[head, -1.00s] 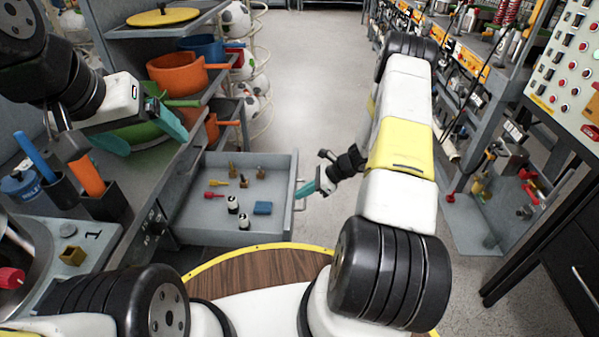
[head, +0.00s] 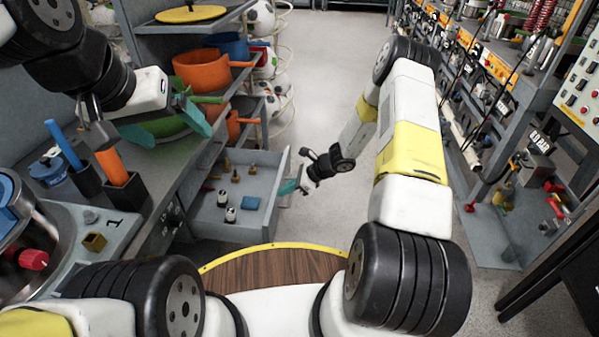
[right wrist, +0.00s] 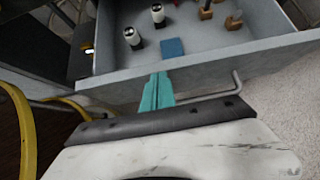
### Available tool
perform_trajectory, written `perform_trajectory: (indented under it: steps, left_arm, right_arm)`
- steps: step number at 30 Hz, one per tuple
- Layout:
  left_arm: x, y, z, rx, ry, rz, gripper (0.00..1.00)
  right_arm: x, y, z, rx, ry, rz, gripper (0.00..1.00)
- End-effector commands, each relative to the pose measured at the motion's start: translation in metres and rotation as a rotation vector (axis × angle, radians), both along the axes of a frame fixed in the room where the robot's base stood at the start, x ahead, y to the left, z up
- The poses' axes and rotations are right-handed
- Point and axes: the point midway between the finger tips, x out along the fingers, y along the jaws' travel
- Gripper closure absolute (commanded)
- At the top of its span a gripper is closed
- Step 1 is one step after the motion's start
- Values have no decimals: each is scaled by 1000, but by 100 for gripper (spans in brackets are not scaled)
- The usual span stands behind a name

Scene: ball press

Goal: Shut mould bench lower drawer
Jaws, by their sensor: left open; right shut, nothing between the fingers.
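The lower drawer (head: 262,232) of the mould bench stands partly out, with several small items lying in it. My right gripper (head: 288,187) is shut and empty at the drawer's front panel, by its bar handle. In the right wrist view the shut teal fingertips (right wrist: 158,84) reach the front panel (right wrist: 203,72), seemingly touching its upper edge; the handle (right wrist: 238,84) is just to their right. My left gripper (head: 178,124) is open and empty above the bench top, by the green bowl (head: 165,125), away from the drawer.
In the drawer are black-and-white bottles (head: 230,214), a blue block (head: 250,203) and small brass pieces. Orange pots (head: 202,70) stand on shelves above. A tool bench (head: 470,130) lines the right; the floor between is clear.

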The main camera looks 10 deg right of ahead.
Motion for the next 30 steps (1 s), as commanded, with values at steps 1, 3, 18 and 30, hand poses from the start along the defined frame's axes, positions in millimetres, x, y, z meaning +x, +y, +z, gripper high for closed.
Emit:
perform_trajectory:
  steps: [1, 3, 18, 30]
  left_arm:
    - [0, 0, 0, 0, 0, 0, 16]
    - [0, 0, 0, 0, 0, 0, 16]
    - [0, 0, 0, 0, 0, 0, 16]
    - [0, 0, 0, 0, 0, 0, 16]
  right_arm:
    - [3, 16, 0, 2, 0, 4, 100]
    - [8, 35, 0, 1, 1, 4, 100]
    - [45, 168, -1, -1, 0, 4, 100]
    - [60, 246, -1, -2, 0, 1, 100]
